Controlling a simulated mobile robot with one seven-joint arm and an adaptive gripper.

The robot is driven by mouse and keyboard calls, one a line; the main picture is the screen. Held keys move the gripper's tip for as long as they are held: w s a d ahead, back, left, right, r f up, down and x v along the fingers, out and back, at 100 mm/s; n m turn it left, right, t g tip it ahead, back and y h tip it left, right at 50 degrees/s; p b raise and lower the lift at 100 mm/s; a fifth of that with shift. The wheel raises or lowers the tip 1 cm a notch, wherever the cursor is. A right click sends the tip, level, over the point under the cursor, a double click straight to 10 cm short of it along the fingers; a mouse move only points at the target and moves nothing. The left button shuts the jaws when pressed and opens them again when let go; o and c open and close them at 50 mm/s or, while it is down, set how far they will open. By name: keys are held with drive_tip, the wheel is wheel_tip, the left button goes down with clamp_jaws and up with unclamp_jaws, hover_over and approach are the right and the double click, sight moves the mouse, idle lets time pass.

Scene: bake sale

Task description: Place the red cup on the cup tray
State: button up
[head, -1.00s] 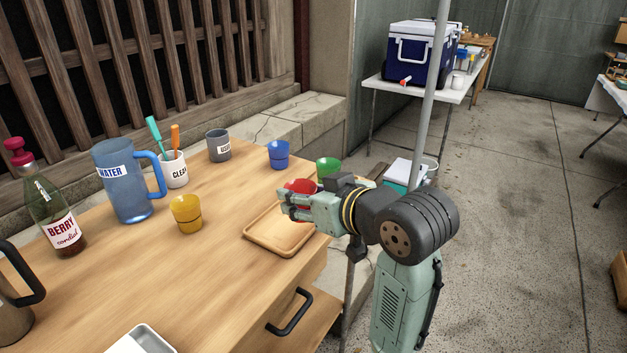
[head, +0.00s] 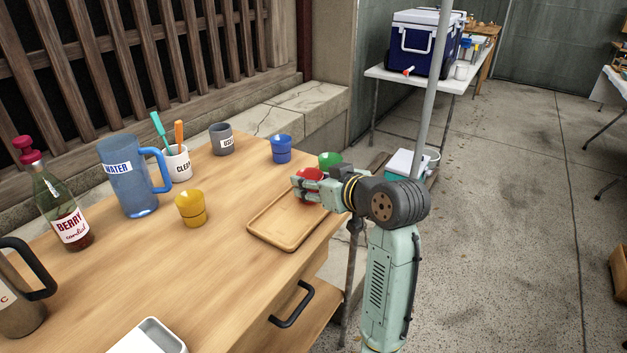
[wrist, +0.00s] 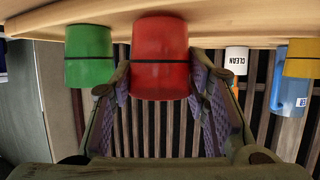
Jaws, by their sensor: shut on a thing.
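The red cup (head: 309,175) is at the far right part of the wooden table, by the far end of the cup tray. My gripper (head: 300,184) is shut on it from the side; its fingers hide part of the cup in the head view. In the wrist view, which is upside down, the red cup (wrist: 160,60) sits between my two fingers (wrist: 160,88). I cannot tell whether its base is lifted or resting. The cup tray (head: 257,236) is a shallow wooden tray near the table's right edge; its near part is empty.
A green cup (head: 330,159) stands close beyond the red cup, and a blue cup (head: 281,150) farther back. A yellow cup (head: 191,208) stands left of the tray. The water pitcher (head: 126,180), a bottle (head: 60,215) and mugs fill the left.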

drive_tip(key=shift+f, duration=0.1)
drive_tip(key=shift+f, duration=0.15)
drive_tip(key=o, duration=0.9)
drive_tip(key=shift+o, duration=0.2)
drive_tip(key=shift+r, duration=0.35)
drive_tip(key=b+v, duration=0.1)
drive_tip(key=v, duration=1.1)
drive_tip(key=shift+f, duration=0.1)
